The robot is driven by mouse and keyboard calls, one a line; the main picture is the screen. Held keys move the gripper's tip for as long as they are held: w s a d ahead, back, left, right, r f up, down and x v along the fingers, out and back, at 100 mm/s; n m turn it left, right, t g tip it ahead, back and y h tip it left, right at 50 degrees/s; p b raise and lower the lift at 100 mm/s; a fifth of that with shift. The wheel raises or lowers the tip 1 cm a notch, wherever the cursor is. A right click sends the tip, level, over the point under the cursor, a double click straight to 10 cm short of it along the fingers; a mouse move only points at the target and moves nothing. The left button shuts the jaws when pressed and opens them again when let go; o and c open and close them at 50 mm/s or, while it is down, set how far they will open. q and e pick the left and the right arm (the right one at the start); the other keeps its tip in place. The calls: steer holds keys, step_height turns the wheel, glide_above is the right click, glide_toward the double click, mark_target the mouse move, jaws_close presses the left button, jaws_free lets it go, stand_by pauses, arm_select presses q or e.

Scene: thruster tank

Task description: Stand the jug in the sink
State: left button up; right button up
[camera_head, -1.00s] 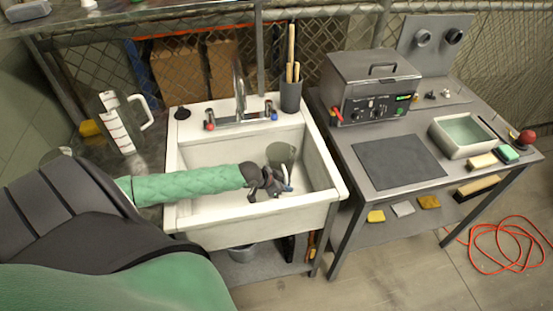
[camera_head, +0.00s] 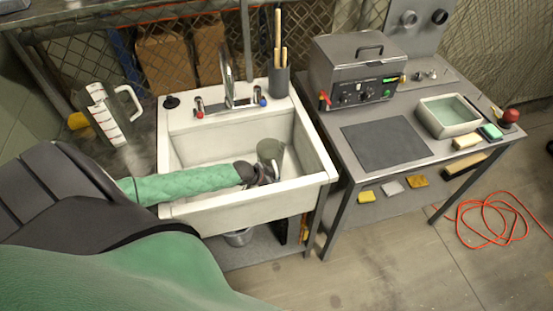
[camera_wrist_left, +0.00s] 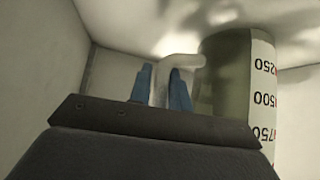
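The jug (camera_head: 270,152) is a grey translucent vessel inside the white sink (camera_head: 205,209), near its right end. In the left wrist view the jug (camera_wrist_left: 226,75) shows a white scale strip with numbers and a pale handle. My left gripper (camera_head: 262,176) reaches down into the sink beside the jug. In the left wrist view its blue fingers (camera_wrist_left: 160,88) sit on either side of the handle and look shut on it. The jug looks roughly upright; I cannot tell whether its base touches the sink floor. My right gripper is not in view.
A second marked jug (camera_head: 105,115) with a white handle stands on the counter left of the sink. The tap (camera_head: 227,85) and a holder with sticks (camera_head: 278,80) are at the sink's back. A metal table with a grey box (camera_head: 352,70) stands to the right.

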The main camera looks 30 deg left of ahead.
arm_select(q)
steer(key=shift+o, duration=1.4)
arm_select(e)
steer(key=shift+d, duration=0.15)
arm_select(q)
steer(key=shift+r, duration=0.15)
